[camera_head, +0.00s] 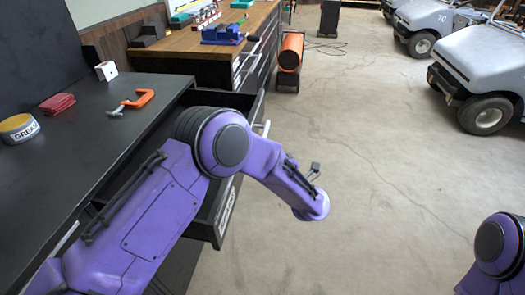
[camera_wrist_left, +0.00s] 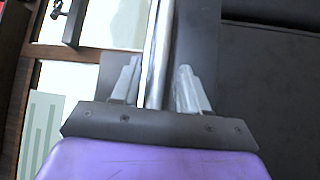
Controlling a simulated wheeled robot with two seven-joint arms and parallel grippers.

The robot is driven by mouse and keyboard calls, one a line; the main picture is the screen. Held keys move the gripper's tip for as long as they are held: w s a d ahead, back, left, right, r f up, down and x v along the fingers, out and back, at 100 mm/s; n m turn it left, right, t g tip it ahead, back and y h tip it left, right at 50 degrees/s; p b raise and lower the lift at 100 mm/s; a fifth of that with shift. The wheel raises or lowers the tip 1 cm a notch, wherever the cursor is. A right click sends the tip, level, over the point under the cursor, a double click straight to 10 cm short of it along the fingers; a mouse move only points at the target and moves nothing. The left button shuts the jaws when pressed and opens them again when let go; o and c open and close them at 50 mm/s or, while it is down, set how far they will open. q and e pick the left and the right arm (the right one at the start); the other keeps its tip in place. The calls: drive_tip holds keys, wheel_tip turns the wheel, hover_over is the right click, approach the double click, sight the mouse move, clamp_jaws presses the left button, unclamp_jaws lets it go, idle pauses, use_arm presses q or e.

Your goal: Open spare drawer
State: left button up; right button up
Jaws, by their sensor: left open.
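A black drawer (camera_head: 208,229) stands pulled out from the dark bench in the head view, with a white label (camera_head: 227,208) on its front that I cannot read clearly. My left arm crosses over it and hides much of it. In the left wrist view my left gripper (camera_wrist_left: 160,88) is open, with a finger on each side of a silver bar handle (camera_wrist_left: 158,45). The bar runs between the fingers; I cannot tell whether they touch it. The left gripper's fingers are not visible in the head view. My right gripper is out of view.
The black benchtop (camera_head: 75,150) holds an orange clamp (camera_head: 131,103), a red stack (camera_head: 57,104), a grease tin (camera_head: 18,129) and a white block (camera_head: 106,71). A wooden bench with a blue vise (camera_head: 222,34) and an orange cylinder (camera_head: 291,52) stand beyond. Floor to the right is clear, up to parked carts (camera_head: 487,65).

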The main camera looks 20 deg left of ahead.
use_arm(q)
drive_tip(key=b+v, duration=0.1)
drive_tip(key=v, duration=0.8)
drive_tip(key=shift+b, duration=0.35)
